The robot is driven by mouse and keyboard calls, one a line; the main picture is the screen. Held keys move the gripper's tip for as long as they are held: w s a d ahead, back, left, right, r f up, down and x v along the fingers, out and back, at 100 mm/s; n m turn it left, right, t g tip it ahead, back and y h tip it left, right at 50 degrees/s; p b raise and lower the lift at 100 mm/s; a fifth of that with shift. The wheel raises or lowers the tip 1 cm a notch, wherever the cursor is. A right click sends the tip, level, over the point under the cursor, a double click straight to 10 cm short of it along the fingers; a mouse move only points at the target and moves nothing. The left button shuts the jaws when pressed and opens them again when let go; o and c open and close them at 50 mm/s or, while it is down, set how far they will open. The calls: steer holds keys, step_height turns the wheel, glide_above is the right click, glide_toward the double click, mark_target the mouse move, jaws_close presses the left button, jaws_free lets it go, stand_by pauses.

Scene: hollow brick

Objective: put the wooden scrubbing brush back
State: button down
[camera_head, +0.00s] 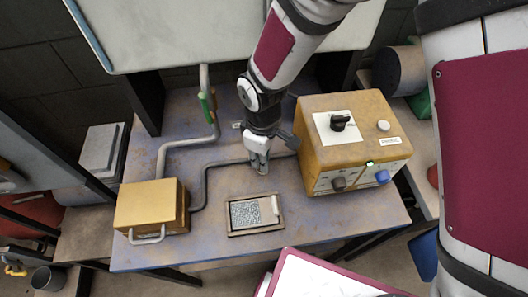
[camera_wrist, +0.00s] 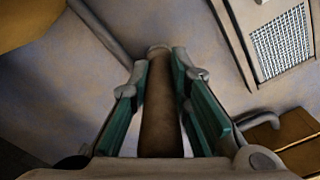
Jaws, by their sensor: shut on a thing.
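My gripper (camera_head: 260,168) is above the worn blue-brown table, just behind a small framed tray. In the wrist view its green-padded fingers (camera_wrist: 160,95) are closed on either side of a brown, rod-like wooden piece with a rounded end, which I take to be the wooden scrubbing brush (camera_wrist: 159,118). The piece points away from the wrist between the fingers. No bristles show. In the head view the held piece is hidden or too small to make out.
The framed tray (camera_head: 232,232) holds a patterned mesh and a pale block. An orange box with knobs (camera_head: 352,157) stands close on the right, a yellow box with a handle (camera_head: 148,205) on the left. Grey pipes (camera_head: 206,170) cross the table. The table's front right is clear.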

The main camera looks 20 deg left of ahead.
steer(key=c, duration=1.9)
jaws_free()
steer(key=shift+f, duration=0.15)
steer(key=shift+c, duration=0.2)
steer(key=o, duration=0.4)
step_height(320, 180, up, 12)
steer(key=shift+r, duration=0.2)
